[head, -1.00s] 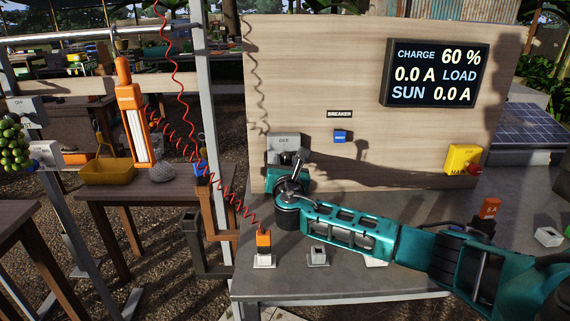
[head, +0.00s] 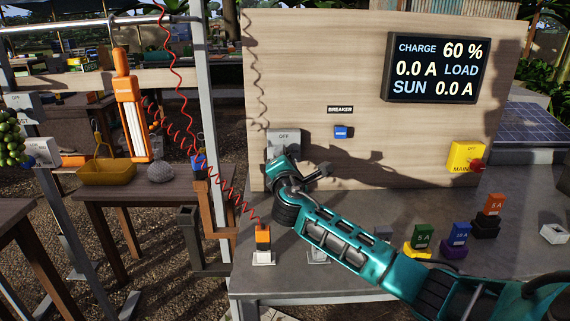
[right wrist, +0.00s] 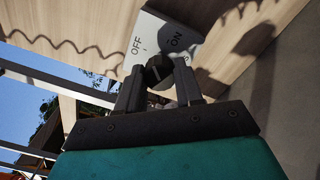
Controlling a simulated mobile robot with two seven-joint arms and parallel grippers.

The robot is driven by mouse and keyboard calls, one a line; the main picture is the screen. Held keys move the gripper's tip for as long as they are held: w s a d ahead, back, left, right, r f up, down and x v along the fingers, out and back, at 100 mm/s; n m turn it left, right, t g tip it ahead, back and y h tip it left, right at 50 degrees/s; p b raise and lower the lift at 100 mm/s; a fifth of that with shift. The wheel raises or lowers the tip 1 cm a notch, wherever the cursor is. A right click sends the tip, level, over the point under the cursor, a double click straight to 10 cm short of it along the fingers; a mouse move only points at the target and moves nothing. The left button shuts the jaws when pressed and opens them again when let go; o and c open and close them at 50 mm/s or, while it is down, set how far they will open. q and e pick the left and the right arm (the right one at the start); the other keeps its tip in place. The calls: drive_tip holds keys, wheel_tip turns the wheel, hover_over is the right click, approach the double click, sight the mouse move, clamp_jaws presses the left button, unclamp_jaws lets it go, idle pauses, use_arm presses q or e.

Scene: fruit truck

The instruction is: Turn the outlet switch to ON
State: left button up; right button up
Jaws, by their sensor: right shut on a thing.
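The outlet switch has a grey plate (head: 284,137) on the lower left of the wooden board in the head view, marked OFF at its top. The right wrist view shows the plate (right wrist: 151,38) with OFF and ON marks and a dark round knob (right wrist: 154,72). My right gripper (right wrist: 158,82) is shut on this knob, one finger on each side. The knob's exact pointing direction is hard to tell. In the head view my teal arm hides the knob and fingers. My left gripper is not in view.
A display (head: 436,69) reads CHARGE 60 %, LOAD 0.0 A, SUN 0.0 A. A blue breaker (head: 341,132) and a yellow main switch box (head: 464,156) are on the board. Colored fuse blocks (head: 423,237) stand on the grey bench. A red coiled cord (head: 216,180) hangs at left.

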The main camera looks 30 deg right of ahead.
use_arm(q)
drive_tip(key=b, duration=0.1)
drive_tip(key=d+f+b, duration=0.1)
drive_tip(key=b, duration=0.1)
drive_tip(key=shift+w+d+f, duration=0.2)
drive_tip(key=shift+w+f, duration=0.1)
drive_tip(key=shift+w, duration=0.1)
use_arm(e)
drive_tip(key=m, duration=0.8)
drive_tip(key=shift+f+m, duration=0.1)
drive_tip(key=shift+m, duration=0.3)
drive_tip(key=o, duration=0.9)
drive_tip(key=shift+c, duration=0.2)
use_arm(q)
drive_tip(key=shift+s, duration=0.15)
use_arm(e)
drive_tip(key=shift+o, duration=0.9)
drive_tip(key=shift+s, duration=0.1)
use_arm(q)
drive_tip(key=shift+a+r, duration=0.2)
use_arm(e)
drive_tip(key=v, duration=1.2)
drive_tip(key=shift+s+a, duration=0.25)
